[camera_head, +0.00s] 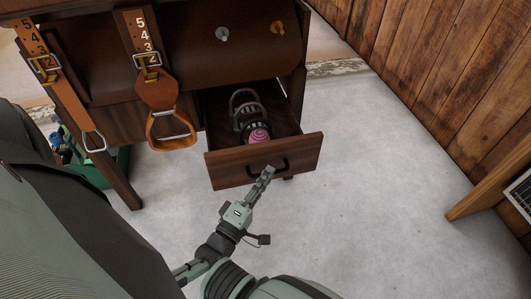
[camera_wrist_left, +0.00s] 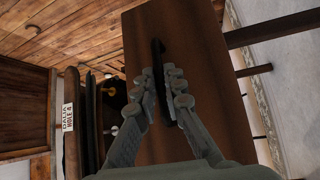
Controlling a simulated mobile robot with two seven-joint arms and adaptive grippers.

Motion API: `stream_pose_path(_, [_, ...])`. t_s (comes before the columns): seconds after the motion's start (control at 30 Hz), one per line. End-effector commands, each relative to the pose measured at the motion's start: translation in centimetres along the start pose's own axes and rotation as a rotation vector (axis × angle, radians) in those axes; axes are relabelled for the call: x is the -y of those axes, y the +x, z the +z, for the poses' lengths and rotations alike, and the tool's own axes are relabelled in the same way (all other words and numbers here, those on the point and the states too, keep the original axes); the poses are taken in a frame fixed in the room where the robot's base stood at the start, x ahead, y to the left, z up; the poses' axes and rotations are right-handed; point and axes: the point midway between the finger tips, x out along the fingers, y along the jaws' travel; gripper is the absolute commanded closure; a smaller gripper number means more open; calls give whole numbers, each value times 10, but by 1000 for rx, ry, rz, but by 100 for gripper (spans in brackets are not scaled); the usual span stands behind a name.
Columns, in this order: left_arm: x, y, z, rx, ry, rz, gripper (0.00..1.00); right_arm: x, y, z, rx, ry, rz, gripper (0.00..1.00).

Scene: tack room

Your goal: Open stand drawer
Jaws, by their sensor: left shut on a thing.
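The brown wooden stand (camera_head: 114,122) is at the upper middle of the head view. Its drawer (camera_head: 226,173) is pulled out, and its inside shows from above. The drawer front (camera_wrist_left: 205,65) fills the middle of the left wrist view. A black bar handle (camera_head: 285,163) is on the front, and it also shows in the left wrist view (camera_wrist_left: 156,50). My left gripper (camera_head: 268,173) is shut on the handle, with its fingers (camera_wrist_left: 160,76) on either side of the bar. The fingers hide part of the handle. My right gripper is not in view.
Dark rounded items (camera_head: 244,103) and a pink round piece (camera_head: 259,134) lie in the drawer. Leather stirrup straps (camera_head: 158,92) hang at the stand's front. A green container (camera_head: 88,173) stands at left. Grey floor (camera_head: 370,190) before the drawer is clear. A plank wall (camera_head: 440,60) is at right.

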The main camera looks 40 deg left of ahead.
Motion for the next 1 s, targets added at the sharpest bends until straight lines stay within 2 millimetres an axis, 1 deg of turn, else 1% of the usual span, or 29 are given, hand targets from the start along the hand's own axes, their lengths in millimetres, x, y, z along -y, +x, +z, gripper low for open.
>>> stream_pose_path(0.23, [0, 0, -1, -1, 0, 0, 100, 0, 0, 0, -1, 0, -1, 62])
stream_pose_path(0.27, [0, 0, -1, -1, 0, 0, 89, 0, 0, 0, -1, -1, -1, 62])
stream_pose_path(0.4, [0, 0, -1, -1, 0, 0, 72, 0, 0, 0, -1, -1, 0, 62])
stream_pose_path(0.43, [0, 0, 0, -1, 0, -1, 69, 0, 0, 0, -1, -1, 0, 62])
stream_pose_path(0.67, [0, 0, 0, 0, 0, 0, 69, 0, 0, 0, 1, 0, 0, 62])
stream_pose_path(0.77, [-3, 0, -1, 0, 0, 0, 69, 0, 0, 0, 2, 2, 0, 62])
stream_pose_path(0.87, [-14, 2, -2, -1, 0, 3, 69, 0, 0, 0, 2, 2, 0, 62])
stream_pose_path(0.97, [-33, 4, -4, -2, -2, 4, 69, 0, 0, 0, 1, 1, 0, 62])
stream_pose_path(1.0, [-42, 6, -6, -3, -2, 6, 69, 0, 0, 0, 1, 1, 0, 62])
